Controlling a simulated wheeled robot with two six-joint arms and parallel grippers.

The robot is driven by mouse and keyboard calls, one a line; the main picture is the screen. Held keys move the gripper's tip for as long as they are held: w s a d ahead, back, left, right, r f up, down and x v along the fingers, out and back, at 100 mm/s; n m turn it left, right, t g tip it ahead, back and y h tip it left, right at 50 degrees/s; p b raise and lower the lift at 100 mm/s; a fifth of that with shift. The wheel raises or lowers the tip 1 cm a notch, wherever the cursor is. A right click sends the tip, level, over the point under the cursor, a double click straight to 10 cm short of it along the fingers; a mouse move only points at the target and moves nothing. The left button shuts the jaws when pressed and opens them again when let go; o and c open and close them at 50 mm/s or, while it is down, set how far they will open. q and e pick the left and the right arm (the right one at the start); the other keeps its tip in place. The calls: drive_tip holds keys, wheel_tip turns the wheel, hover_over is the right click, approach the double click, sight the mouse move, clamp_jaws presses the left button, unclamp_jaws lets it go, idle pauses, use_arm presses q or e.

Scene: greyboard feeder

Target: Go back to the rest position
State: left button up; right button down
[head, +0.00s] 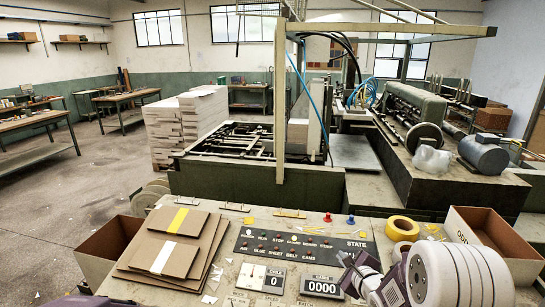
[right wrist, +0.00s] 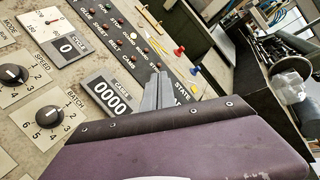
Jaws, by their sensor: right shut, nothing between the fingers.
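My right gripper (head: 347,263) is shut and empty, low over the right part of the control panel (head: 300,238), close to the "0000" counter (head: 321,285). In the right wrist view its grey fingers (right wrist: 156,92) are together, beside the same counter (right wrist: 108,95). I cannot tell whether they touch the panel. A purple part of my left arm shows at the bottom left edge of the head view; the left gripper itself is out of view.
Folded greyboards (head: 180,243) lie on the panel's left, beside an open carton (head: 105,248). A yellow tape roll (head: 402,228) and another carton (head: 490,240) stand at right. Knobs (right wrist: 49,117) and pushpins (right wrist: 179,51) stick up. The feeder machine (head: 230,183) stands behind.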

drive_tip(key=s+a+f+n+g, duration=0.1)
drive_tip(key=s+a+n+g, duration=0.4)
drive_tip(key=s+n, duration=0.5)
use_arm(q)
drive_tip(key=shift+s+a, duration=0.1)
use_arm(e)
drive_tip(key=s+f+n+g, duration=0.3)
drive_tip(key=s+n, duration=0.4)
drive_tip(key=s, duration=0.1)
drive_tip(key=s+a+f+n+g, duration=0.1)
drive_tip(key=s+f+n+g, duration=0.2)
drive_tip(key=s+n, duration=0.4)
drive_tip(key=shift+s+a+f+g+h, duration=0.15)
drive_tip(key=shift+s+f+g+h, duration=0.3)
drive_tip(key=shift+s, duration=0.45)
